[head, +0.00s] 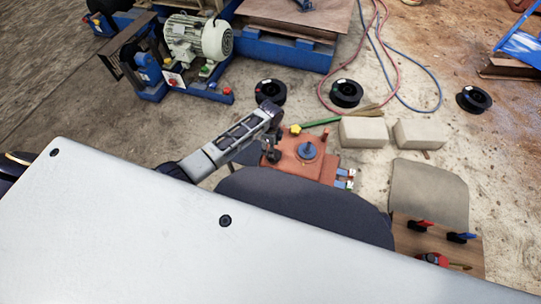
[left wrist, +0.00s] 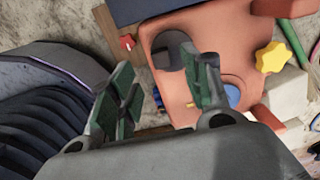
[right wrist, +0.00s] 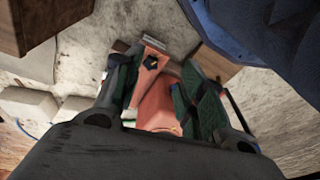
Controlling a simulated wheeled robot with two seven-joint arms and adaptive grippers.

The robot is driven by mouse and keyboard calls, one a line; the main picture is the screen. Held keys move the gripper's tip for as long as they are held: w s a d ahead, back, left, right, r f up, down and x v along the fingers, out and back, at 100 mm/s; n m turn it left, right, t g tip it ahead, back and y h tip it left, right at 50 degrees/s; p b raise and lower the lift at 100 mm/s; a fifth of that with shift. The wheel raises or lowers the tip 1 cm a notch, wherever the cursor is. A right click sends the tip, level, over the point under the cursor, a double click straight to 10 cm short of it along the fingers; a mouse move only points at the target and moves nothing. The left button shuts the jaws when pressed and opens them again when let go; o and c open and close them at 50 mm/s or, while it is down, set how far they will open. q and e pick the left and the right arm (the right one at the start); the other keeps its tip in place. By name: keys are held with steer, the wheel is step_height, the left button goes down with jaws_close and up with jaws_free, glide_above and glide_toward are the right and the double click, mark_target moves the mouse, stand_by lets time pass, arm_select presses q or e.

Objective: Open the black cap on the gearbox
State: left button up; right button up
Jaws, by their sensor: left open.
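The orange-red gearbox (head: 325,168) sits below my left arm in the head view, with a blue knob (head: 307,150) and a yellow star knob (head: 295,129) on it. In the left wrist view the gearbox (left wrist: 170,90) carries a dark round cap (left wrist: 172,50). My left gripper (left wrist: 167,72) is open, and the cap shows between its fingertips; I see no grip on it. In the head view the left gripper (head: 270,140) hangs over the gearbox's left side. My right gripper (right wrist: 158,68) is open in the right wrist view, facing orange-red parts (right wrist: 160,105); my body hides it in the head view.
Pale blocks (head: 364,132) stand right of the gearbox. Black spools (head: 346,93) and red and blue hoses lie behind. A motor (head: 198,37) on a blue frame is at the back left. A wooden board (head: 466,262) with coloured-handled items lies at right.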

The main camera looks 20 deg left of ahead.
arm_select(q)
step_height(320, 180, down, 7)
steer(key=shift+f+b, duration=0.1)
steer(key=shift+b, duration=1.15)
steer(key=shift+f, duration=0.2)
arm_select(e)
steer(key=shift+t, duration=0.4)
steer(key=r, duration=0.2)
steer(key=w+a+r, duration=0.1)
steer(key=r, duration=0.1)
steer(key=shift+f, duration=0.1)
arm_select(q)
jaws_close()
arm_select(e)
steer(key=shift+d+f, duration=0.1)
